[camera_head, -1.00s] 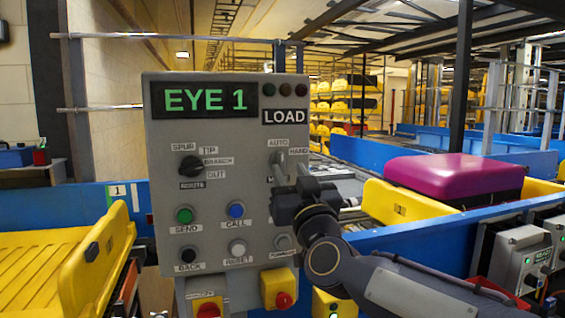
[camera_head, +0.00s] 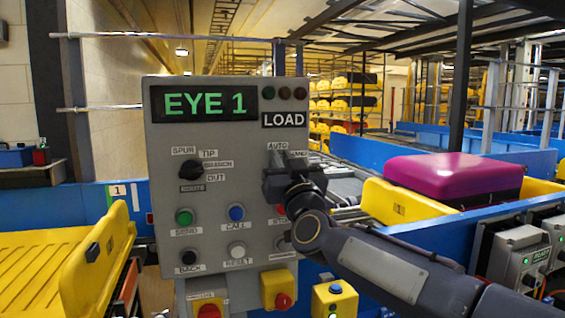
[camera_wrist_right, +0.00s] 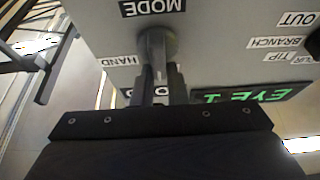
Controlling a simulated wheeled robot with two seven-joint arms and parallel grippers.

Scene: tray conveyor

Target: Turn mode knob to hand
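The grey control panel (camera_head: 215,140) stands upright in front of me, with the display "EYE 1" and a "LOAD" sign. The mode knob is mostly hidden behind my right gripper (camera_head: 288,158) in the head view, between the AUTO and HAND labels. In the right wrist view, which is upside down, the grey mode knob (camera_wrist_right: 157,45) shows below the MODE label, with HAND to its left. My right gripper's fingers (camera_wrist_right: 161,85) stand apart on either side of the knob's lever. I cannot tell whether they touch it. My left gripper is not in view.
The panel also carries a black route knob (camera_head: 184,173), several push buttons and red-and-yellow stops below. A yellow tray (camera_head: 40,265) is at the left. A magenta case (camera_head: 455,177) lies in another yellow tray (camera_head: 400,203) at the right, behind a blue rail.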

